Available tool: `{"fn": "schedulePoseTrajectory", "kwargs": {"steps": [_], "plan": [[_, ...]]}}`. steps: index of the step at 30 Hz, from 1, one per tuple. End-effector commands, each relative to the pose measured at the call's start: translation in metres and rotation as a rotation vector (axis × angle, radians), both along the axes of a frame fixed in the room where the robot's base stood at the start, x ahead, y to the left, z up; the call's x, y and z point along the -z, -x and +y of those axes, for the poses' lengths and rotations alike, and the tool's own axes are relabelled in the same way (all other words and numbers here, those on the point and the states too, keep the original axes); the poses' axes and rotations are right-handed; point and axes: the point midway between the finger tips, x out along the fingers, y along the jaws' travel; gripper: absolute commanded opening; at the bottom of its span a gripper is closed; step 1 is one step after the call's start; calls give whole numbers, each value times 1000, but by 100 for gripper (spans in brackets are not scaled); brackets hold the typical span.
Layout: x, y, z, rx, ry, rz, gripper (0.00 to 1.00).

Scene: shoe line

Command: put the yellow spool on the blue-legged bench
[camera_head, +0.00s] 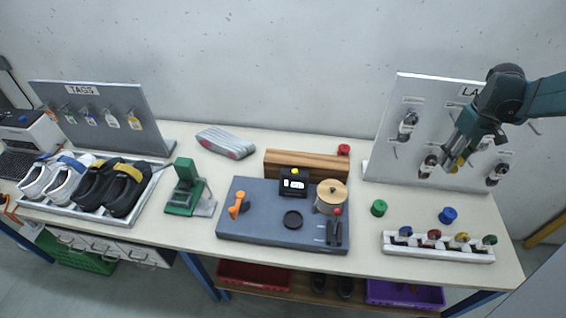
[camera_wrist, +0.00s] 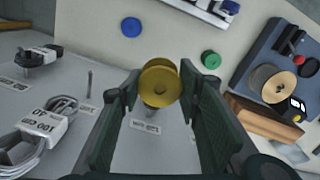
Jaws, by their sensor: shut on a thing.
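The yellow spool (camera_head: 453,165) is between the fingers of my gripper (camera_head: 459,156), in front of the right-hand lace board and above the bench. In the wrist view the yellow spool (camera_wrist: 160,84) sits between the two dark fingertips of my gripper (camera_wrist: 160,86), which is shut on it. The blue-legged bench (camera_head: 290,140) has a long cream top; a blue leg shows under its front edge. The cream top also shows in the wrist view (camera_wrist: 180,38), beyond the spool.
A lace board (camera_head: 430,110) with hooks and hanging laces stands at the back right. Loose green (camera_head: 379,208), blue (camera_head: 448,216) and red (camera_head: 343,150) spools stand on the bench. A white rack (camera_head: 440,256) holds several spools. A grey work mat (camera_head: 265,228) lies mid-bench.

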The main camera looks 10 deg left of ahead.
Motion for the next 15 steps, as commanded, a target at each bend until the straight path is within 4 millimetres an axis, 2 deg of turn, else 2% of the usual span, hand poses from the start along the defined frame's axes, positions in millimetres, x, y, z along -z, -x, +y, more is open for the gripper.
{"fn": "schedulePoseTrajectory", "kwargs": {"steps": [1,13,15], "plan": [[1,-1,-16,24,0,0,22],[9,2,-126,182,0,0,22],[15,4,-145,214,0,0,22]]}}
